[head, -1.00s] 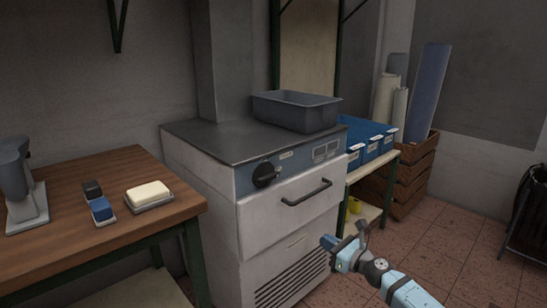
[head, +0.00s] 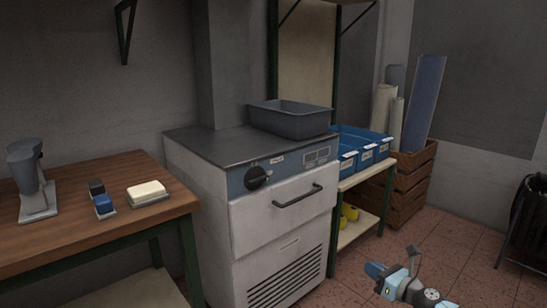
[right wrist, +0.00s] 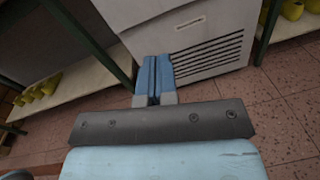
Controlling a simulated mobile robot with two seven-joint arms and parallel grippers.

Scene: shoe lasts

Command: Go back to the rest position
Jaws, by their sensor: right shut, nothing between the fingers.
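My right gripper (head: 376,272) is low at the bottom right of the head view, in front of the white cabinet and above the tiled floor. In the right wrist view its two blue fingers (right wrist: 154,80) are pressed together with nothing between them. They point toward the vented lower front of the cabinet (right wrist: 205,40), apart from it as far as I can tell. My left gripper is in neither view.
The wooden table (head: 150,210) stands at the left, bearing a cream block (head: 147,189). The white cabinet (head: 290,225) has a grey tray (head: 292,121) on top. Blue bins (head: 365,143) sit on a shelf behind. Open floor (head: 455,255) lies at the right.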

